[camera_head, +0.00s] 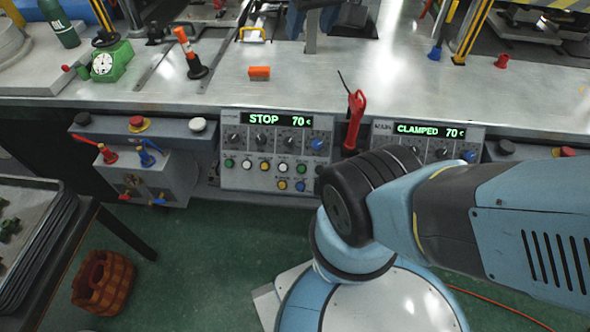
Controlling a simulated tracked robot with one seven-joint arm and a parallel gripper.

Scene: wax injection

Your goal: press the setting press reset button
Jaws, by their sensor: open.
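A grey control panel (242,178) on the front of the bench shows "STOP 70 c" on its display (277,119). It has a row of dark knobs, a blue knob (317,143), and small green, white, yellow and blue buttons (283,168) below. A second panel (391,143) to the right shows "CLAMPED 70 c"; my arm hides its lower part. The button labels are too small to read, so I cannot tell which one is the setting press reset button. My arm comes in from the right, and my gripper is not in view.
A red-handled tool (354,120) stands between the panels. Left are a box with red and blue valves (150,174) and round buttons (139,124) on the ledge. A tray table (60,225) and brown basket (103,282) stand lower left. Green floor (190,270) is open between.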

